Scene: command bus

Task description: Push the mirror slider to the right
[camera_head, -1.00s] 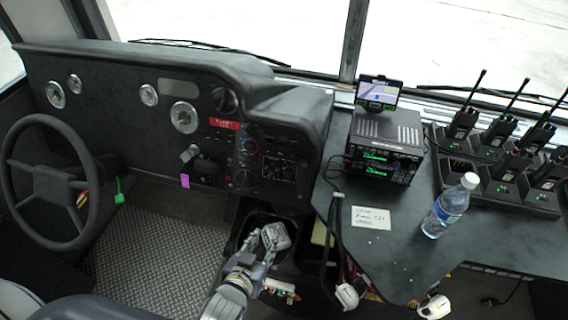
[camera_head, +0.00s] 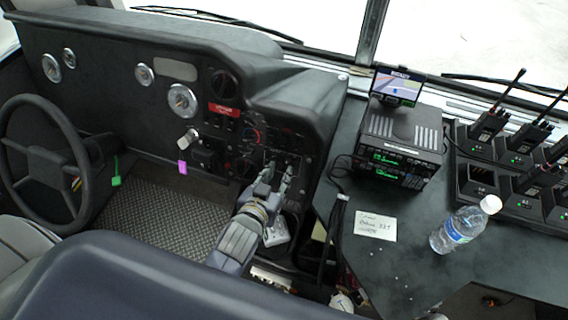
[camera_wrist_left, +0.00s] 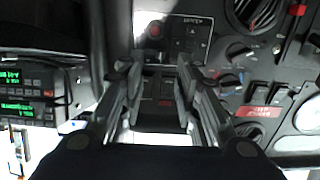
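My left gripper (camera_head: 277,177) is raised against the lower right part of the dashboard's control panel, its two fingers apart and pointing at the panel. In the left wrist view the gripper (camera_wrist_left: 160,70) is open, with nothing held between its fingers. Dark switches (camera_wrist_left: 165,88) show between the fingers. A small panel with a red knob and arrow marks (camera_wrist_left: 178,38) lies just beyond the fingertips. I cannot make out for certain which part is the mirror slider; the fingers cover part of this area in the head view. My right gripper is not in view.
A grey object (camera_head: 276,232) sits in a recess below my left gripper. The radio stack (camera_head: 400,145), a water bottle (camera_head: 462,228) and radio chargers (camera_head: 478,180) stand on the right-hand counter. The steering wheel (camera_head: 50,160) is at the left. The floor between is clear.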

